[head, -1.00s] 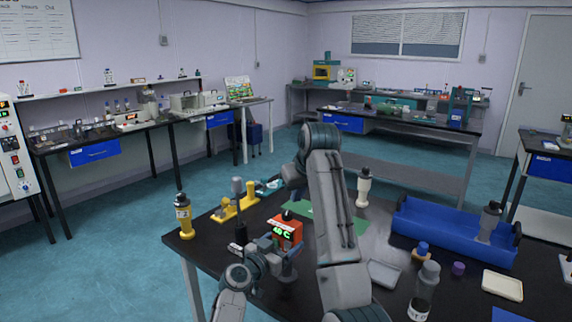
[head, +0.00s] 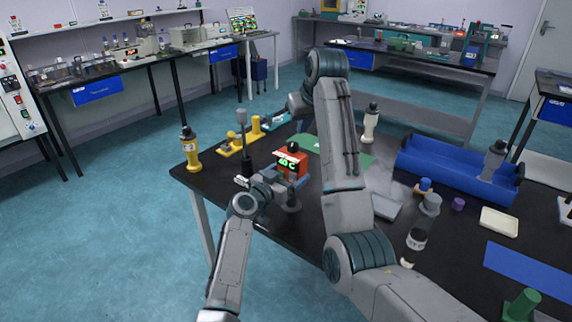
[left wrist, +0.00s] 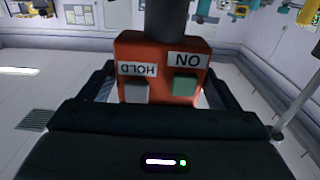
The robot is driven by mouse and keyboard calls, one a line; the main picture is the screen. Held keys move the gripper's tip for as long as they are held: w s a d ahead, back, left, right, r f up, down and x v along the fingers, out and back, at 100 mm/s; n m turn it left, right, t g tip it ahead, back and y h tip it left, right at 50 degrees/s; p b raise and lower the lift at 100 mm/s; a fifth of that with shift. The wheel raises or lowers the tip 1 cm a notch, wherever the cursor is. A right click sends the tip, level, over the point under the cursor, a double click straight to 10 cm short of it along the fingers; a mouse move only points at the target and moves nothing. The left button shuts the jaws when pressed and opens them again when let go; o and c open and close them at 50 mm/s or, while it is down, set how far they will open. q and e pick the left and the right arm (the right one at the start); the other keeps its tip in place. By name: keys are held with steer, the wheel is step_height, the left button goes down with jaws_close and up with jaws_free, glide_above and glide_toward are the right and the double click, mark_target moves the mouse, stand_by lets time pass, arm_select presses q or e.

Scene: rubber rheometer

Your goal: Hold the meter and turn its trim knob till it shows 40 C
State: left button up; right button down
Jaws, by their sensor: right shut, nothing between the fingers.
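The orange meter (head: 292,163) is near the left part of the black table (head: 345,222), with a dark knob (head: 294,147) on top. Its green display ends in C; the digits look like 40 but are too small to be sure. My left gripper (head: 286,180) is shut on the meter. In the left wrist view the meter (left wrist: 160,53) stands between the dark fingers, its HOLD and ON labels upside down above a grey and a green button. My right gripper (head: 274,122) is shut and empty behind the meter, partly hidden by its arm.
A yellow bottle (head: 191,150) stands at the table's left corner, beside a yellow stand (head: 240,142). A white bottle (head: 370,124) stands at the back.

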arm_select(q)
steer(key=shift+o, duration=1.3)
